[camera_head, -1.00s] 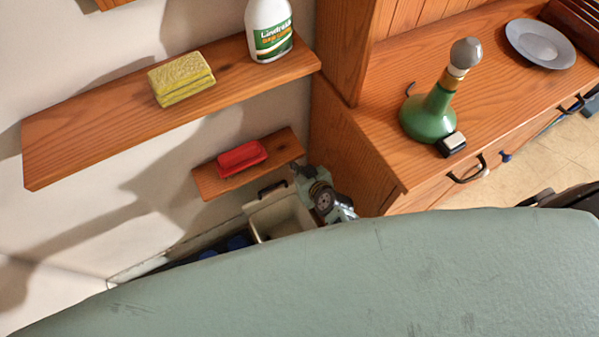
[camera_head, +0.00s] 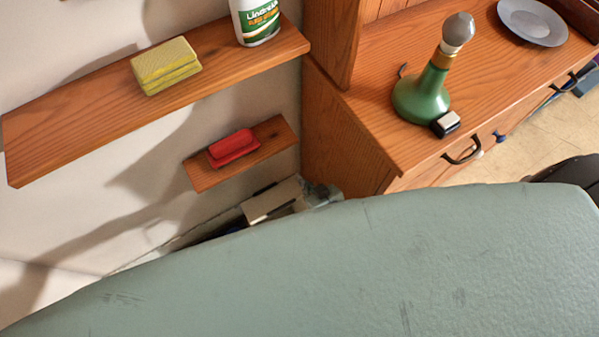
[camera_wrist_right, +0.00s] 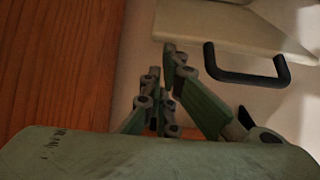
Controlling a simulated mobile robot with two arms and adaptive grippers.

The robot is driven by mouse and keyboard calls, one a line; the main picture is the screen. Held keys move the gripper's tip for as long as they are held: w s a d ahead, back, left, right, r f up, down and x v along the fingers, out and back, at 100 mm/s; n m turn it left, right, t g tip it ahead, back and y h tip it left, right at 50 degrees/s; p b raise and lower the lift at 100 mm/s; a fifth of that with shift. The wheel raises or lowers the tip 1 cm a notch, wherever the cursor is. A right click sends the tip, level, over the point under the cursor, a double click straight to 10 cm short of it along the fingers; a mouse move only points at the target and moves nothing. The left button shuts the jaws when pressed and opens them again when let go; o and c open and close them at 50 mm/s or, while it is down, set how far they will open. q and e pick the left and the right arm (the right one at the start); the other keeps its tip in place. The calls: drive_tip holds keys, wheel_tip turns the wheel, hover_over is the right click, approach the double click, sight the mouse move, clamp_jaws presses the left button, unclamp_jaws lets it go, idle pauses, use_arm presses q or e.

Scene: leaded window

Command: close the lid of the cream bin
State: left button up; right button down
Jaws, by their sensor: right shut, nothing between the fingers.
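The cream bin stands low against the wall, below the small shelf. In the head view its lid (camera_head: 272,200) shows as a cream panel over the place of the opening. The bin's lower part is mostly hidden by my own grey-green body. The lid (camera_wrist_right: 215,25) also shows in the right wrist view, with a black handle (camera_wrist_right: 245,75) at its edge. I cannot tell whether it is fully down. My right gripper (camera_wrist_right: 162,78) is shut and empty, beside the lid with a small gap in the picture. My left gripper is not in view.
A small shelf with a red dish (camera_head: 232,148) hangs above the bin. A longer shelf holds a yellow sponge (camera_head: 166,66) and a white bottle (camera_head: 257,20). The wooden cabinet (camera_head: 345,140) stands close on the right, bearing a green lamp base (camera_head: 422,92).

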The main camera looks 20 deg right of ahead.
drive_tip(key=shift+s+d+f+b, duration=0.2)
drive_tip(key=shift+s+f, duration=0.35)
drive_tip(key=shift+s, duration=0.2)
drive_tip(key=shift+s+d+f+b, duration=0.1)
drive_tip(key=shift+s+f+b, duration=0.1)
drive_tip(key=shift+s+f, duration=0.45)
drive_tip(key=shift+s+r, duration=0.15)
